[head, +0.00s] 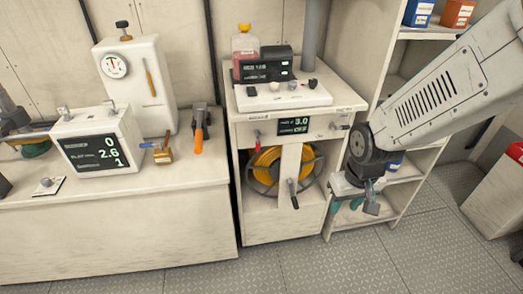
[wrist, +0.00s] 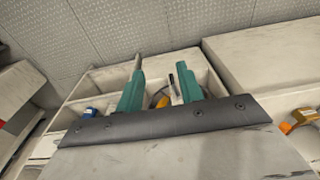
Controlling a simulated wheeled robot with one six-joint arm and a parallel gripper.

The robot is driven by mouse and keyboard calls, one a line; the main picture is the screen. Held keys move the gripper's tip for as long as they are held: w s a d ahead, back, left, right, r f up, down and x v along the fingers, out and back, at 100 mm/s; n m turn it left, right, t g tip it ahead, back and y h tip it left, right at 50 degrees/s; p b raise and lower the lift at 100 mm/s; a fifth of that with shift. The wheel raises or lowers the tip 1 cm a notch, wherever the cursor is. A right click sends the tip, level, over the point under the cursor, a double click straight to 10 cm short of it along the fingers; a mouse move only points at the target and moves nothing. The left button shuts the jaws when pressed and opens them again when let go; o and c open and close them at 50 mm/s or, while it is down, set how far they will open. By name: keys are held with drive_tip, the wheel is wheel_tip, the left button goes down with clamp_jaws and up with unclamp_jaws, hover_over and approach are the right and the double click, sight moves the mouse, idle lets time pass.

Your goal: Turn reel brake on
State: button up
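The reel (head: 265,168) with a yellow hose sits in the open front of the middle cabinet. Above it a small display (head: 293,125) reads 3.0 and, below, what looks like OFF; its labels are too small to read. A red-tipped lever (head: 258,137) is left of the display and a small knob (head: 340,127) is right of it. A dark crank handle (head: 293,194) hangs at the reel's front. Which control is the brake is unclear. My gripper (head: 354,206) is right of the cabinet, apart from it. In the wrist view its teal fingers (wrist: 159,70) are apart and empty.
The cabinet top holds a switch panel (head: 282,94) and a red bottle (head: 245,45). A long bench (head: 100,225) with a gauge unit and tools stands at left. Shelves (head: 400,190) stand right, behind my arm. The floor (head: 330,270) in front is clear.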

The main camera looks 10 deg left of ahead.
drive_tip(key=w+a+f+n+t+y, duration=0.1)
drive_tip(key=w+a+f+t, duration=0.1)
drive_tip(key=w+a+f, duration=0.35)
drive_tip(key=w+a+f+n+t+y, duration=0.1)
drive_tip(key=w+a+f+t+y, duration=0.1)
drive_tip(key=a+f, duration=0.55)
drive_tip(key=t+y, duration=0.7)
drive_tip(key=t, duration=0.3)
approach(259, 147)
drive_tip(key=x, duration=0.8)
drive_tip(key=shift+w+a, duration=0.15)
drive_tip(key=shift+a, duration=0.05)
clamp_jaws()
